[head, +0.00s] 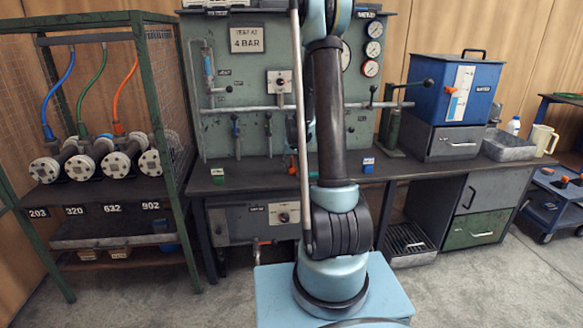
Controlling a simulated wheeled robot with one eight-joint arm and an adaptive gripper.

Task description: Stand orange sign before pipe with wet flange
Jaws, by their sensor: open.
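Several pipes with pale bolted end flanges lie side by side on the green rack at left: the leftmost (45,170), a second (80,168), a third (116,165) and the rightmost (150,162). I cannot tell which flange is wet. Number plates 203, 320, 632 and 902 sit below them. On the bench, a small orange-red piece (293,169) shows beside my arm, which partly hides it; it may be the orange sign. A small green sign (217,176) and a blue sign (368,164) stand on the bench too. My gripper is not visible.
Blue, green and orange hoses (128,90) hang down to the pipes. The rack's green posts (150,120) and mesh sides flank them. The dark bench (255,178) has clear room at its front. A blue tank (455,100) stands at right. Grey floor is open in front.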

